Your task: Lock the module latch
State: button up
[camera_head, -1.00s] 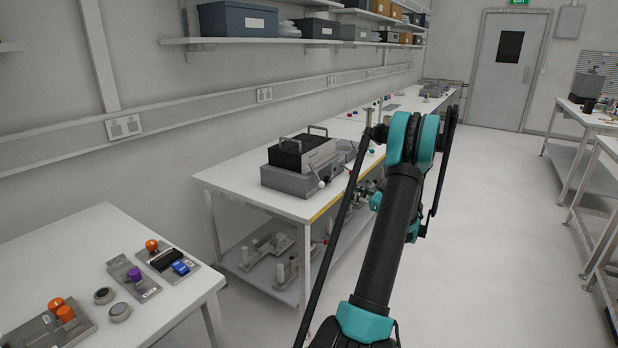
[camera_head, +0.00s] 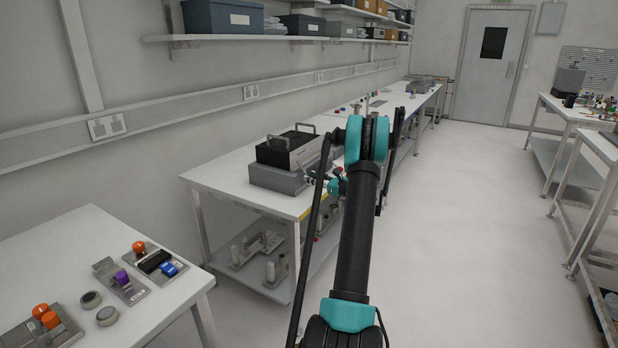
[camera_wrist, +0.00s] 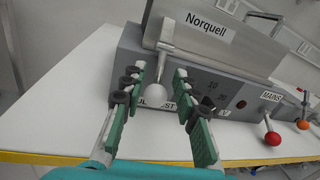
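The module is a grey base unit (camera_head: 277,179) with a black-topped metal box (camera_head: 287,150) and two handles, standing on the middle white bench. In the wrist view the box bears the label "Norquell" (camera_wrist: 208,27). A metal lever with a white ball knob (camera_wrist: 157,96) hangs down at the base's front face. My gripper (camera_wrist: 158,86) is open, with its green and black fingers on either side of the white knob. A small gap seems to show on each side. In the head view my gripper (camera_head: 334,184) is at the module's right front corner, partly hidden by my arm.
To the right of the knob, the base has a red knob (camera_wrist: 273,138) by a "MAINS" label and an orange knob (camera_wrist: 303,124). A yellow-edged bench front (camera_wrist: 40,159) runs below. A nearer bench (camera_head: 75,262) holds several small fixtures.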

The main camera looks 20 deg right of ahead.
aim_at(305, 172)
jog(key=shift+x, duration=1.25)
jog(key=shift+c, duration=0.3)
grip_shut()
